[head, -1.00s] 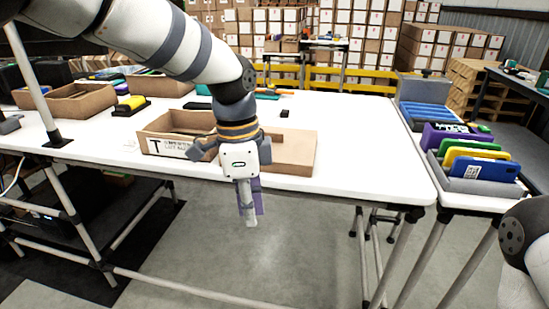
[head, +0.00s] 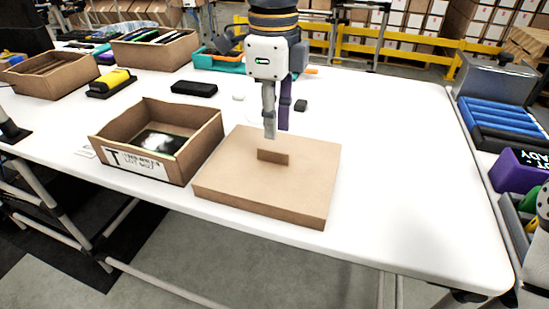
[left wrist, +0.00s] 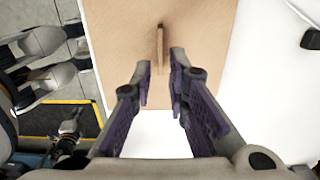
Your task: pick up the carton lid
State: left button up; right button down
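The carton lid (head: 240,180) is a flat brown cardboard piece lying on the white table, with a small upright tab (head: 273,157) on top. It also fills the upper part of the left wrist view (left wrist: 205,65). My left gripper (head: 275,133) points down above the lid, close to the tab. In the left wrist view its fingers (left wrist: 161,62) are apart, with the tab showing in the gap between them. Nothing is held. The open carton (head: 197,150) stands just left of the lid, with a dark shiny item inside. My right gripper is not in view.
Further cartons (head: 50,75) stand at the back left of the table (head: 400,200). A yellow-and-black item (head: 110,82) and a black case (head: 194,88) lie behind the open carton. A purple bin (head: 517,172) is at the right. The table right of the lid is clear.

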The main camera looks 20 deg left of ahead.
aim_at(274, 151)
pick_arm(q)
notch_tip(274, 151, down, 6)
jog(key=shift+f, duration=0.25)
grip_shut()
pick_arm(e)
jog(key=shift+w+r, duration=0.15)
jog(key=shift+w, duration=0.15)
pick_arm(q)
jog(key=shift+r, duration=0.1)
